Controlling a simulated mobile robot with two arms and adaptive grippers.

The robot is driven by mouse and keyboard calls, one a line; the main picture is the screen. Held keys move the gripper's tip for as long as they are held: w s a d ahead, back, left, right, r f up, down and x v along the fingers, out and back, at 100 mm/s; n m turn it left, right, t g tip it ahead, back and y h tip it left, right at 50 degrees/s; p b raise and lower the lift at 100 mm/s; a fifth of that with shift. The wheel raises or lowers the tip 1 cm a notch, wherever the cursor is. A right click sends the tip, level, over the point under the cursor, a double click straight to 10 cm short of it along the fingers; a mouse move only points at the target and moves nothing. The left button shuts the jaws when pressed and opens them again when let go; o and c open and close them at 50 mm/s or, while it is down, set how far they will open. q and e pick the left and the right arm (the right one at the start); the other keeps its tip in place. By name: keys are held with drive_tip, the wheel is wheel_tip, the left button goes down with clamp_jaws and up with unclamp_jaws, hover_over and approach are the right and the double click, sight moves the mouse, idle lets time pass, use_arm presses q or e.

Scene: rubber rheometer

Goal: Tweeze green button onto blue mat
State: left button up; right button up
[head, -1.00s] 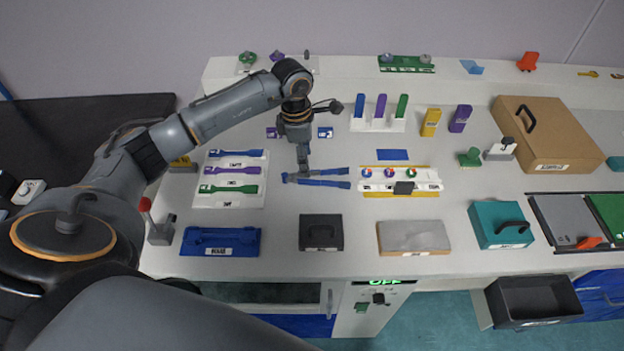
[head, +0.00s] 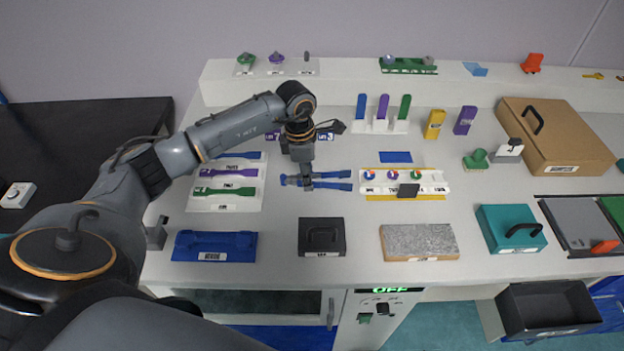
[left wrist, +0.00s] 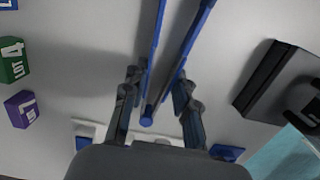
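Blue tweezers (head: 330,187) lie on the worktop, their two legs pointing right in the head view. My left gripper (head: 301,183) is down at their hinge end. In the left wrist view its fingers (left wrist: 158,78) stand apart on either side of the blue legs (left wrist: 155,45); firm contact cannot be made out. A white tray (head: 436,189) to the right holds small round buttons; the green-marked button (head: 416,175) is at its right end. The blue mat (head: 396,157) lies flat behind this tray, with nothing seen on it. My right gripper is not in view.
A black box (head: 321,237) and a grey slab (head: 420,240) are in front. Upright coloured pieces (head: 383,107) stand behind. Worktop between tweezers and tray is clear.

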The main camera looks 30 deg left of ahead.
use_arm(q)
wheel_tip(320, 180, up, 12)
drive_tip(key=p, duration=0.7)
